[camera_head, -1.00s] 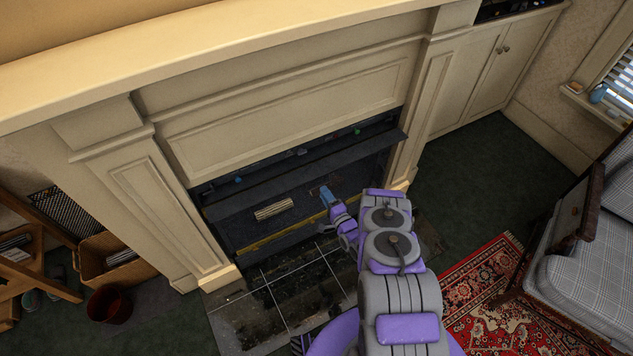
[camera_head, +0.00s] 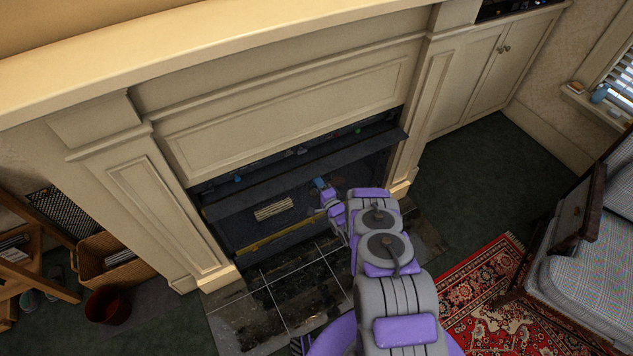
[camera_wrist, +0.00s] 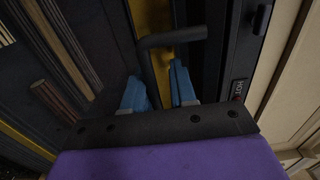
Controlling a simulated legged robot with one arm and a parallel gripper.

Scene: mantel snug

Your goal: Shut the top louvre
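The top louvre (camera_head: 300,172) is a long dark flap across the upper front of the fireplace insert. It appears tilted outward, with a dark gap above it where small coloured bits show. My gripper (camera_head: 319,183) is just below the flap, right of its middle. In the wrist view, its two blue fingertips (camera_wrist: 158,90) are apart. A dark bent handle (camera_wrist: 172,38) reaches down between them, with a gold strip behind it. I cannot tell whether either finger touches the handle, and its lower end is hidden by my gripper.
Cream fireplace pillars stand both sides, under the mantel shelf (camera_head: 230,50). A tiled hearth (camera_head: 290,290) lies in front. A plaid chair (camera_head: 590,260) is at right, a basket (camera_head: 115,255) at left.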

